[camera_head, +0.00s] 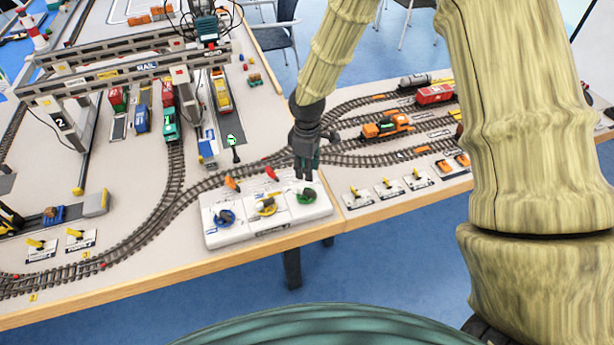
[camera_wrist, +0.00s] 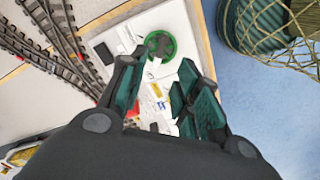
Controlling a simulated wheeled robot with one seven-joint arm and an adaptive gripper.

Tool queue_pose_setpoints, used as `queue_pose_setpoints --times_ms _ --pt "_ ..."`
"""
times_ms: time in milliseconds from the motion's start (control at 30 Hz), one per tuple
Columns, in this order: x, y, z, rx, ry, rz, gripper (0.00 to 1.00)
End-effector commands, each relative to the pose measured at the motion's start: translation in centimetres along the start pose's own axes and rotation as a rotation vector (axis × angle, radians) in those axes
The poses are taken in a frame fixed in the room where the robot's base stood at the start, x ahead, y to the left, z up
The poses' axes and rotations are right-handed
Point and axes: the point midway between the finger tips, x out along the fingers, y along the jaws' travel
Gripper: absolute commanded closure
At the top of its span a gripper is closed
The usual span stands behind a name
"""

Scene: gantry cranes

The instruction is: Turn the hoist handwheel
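A white control panel (camera_head: 285,227) near the table's front edge carries three handwheels: a blue one (camera_head: 225,217) at left, a yellow one (camera_head: 266,207) in the middle and a green one (camera_head: 307,196) at right. I cannot read which is labelled hoist. My gripper (camera_head: 306,176) points down just above the green handwheel. In the wrist view the green handwheel (camera_wrist: 161,45) lies just beyond the fingertips of my gripper (camera_wrist: 160,66). The fingers are spread apart with nothing between them. I cannot tell whether they touch the wheel.
An orange lever (camera_head: 232,184) and a red lever (camera_head: 271,174) stand at the panel's back edge. Model tracks (camera_head: 176,180) curve behind the panel, with an orange locomotive (camera_head: 387,126) on them. Gantry cranes (camera_head: 120,65) stand at the back left. Small yellow switches (camera_head: 355,192) sit to the right.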

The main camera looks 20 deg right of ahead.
Motion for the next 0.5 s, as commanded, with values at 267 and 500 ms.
queue_pose_setpoints --times_ms 267,500 --pt "-1.9 0.0 0.0 -0.001 0.000 0.000 0.68" --pt "-2.0 0.0 0.0 -0.001 0.000 0.000 0.68"
